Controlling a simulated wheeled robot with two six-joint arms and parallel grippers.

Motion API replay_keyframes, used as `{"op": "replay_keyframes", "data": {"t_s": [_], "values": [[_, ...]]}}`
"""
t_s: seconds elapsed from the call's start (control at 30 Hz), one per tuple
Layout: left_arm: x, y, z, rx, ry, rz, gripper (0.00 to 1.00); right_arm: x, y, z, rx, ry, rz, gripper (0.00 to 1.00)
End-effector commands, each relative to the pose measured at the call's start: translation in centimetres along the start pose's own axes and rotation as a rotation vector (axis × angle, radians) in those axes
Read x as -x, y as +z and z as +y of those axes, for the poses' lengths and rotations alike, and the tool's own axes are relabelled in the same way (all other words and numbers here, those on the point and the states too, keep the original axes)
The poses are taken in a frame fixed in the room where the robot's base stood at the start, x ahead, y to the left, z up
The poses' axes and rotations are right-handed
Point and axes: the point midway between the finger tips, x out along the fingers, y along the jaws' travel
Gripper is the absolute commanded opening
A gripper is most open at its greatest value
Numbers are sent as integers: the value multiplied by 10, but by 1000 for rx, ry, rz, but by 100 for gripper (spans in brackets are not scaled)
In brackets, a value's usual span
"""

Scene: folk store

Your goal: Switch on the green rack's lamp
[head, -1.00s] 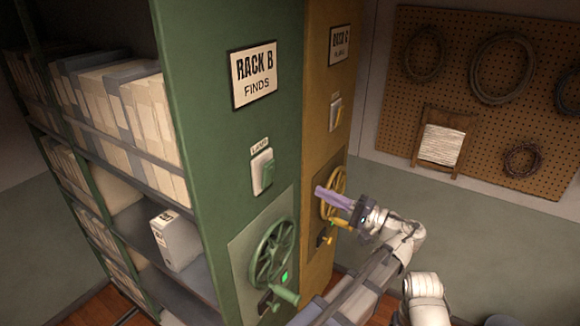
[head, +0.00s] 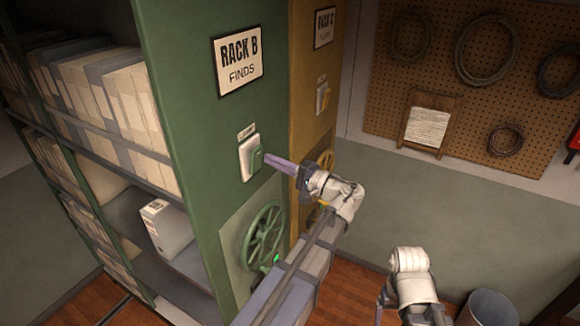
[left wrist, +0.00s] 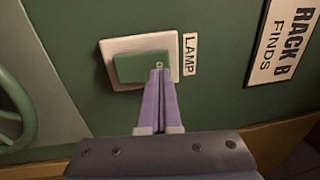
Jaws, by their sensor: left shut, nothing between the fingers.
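The green rack (head: 190,100) bears a sign reading RACK B FINDS. Its lamp switch is a green rocker (head: 257,161) on a white plate (head: 243,158), under a small LAMP label. In the left wrist view the rocker (left wrist: 130,68) sits on its pale plate (left wrist: 108,48), beside the LAMP label (left wrist: 190,55). My left gripper (head: 268,158) is shut and empty, its purple fingers pointing at the rocker. In the left wrist view the fingertips (left wrist: 160,72) overlap the rocker's end nearest the label. I cannot tell whether they touch it.
A green handwheel (head: 263,235) is below the switch, partly behind my left arm. The yellow rack (head: 310,130) stands just behind, with its own switch (head: 322,98). A pegboard (head: 480,80) hangs on the back wall. A bin (head: 490,308) stands at lower right.

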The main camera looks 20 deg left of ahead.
Motion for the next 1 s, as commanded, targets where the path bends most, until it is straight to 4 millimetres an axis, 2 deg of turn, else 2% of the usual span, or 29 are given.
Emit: {"op": "replay_keyframes", "data": {"t_s": [0.1,0.23,0.63,0.77,1.0], "values": [[-13,0,0,0,0,-1,0,2,0,0,0,0,0,82],[-20,0,0,1,0,-1,0,3,0,0,0,0,0,82],[-22,0,0,0,0,0,0,3,0,0,0,0,0,82],[-30,0,-4,0,0,0,0,8,1,1,1,0,0,82],[-29,0,-3,0,0,0,0,6,0,1,1,0,0,82]]}}
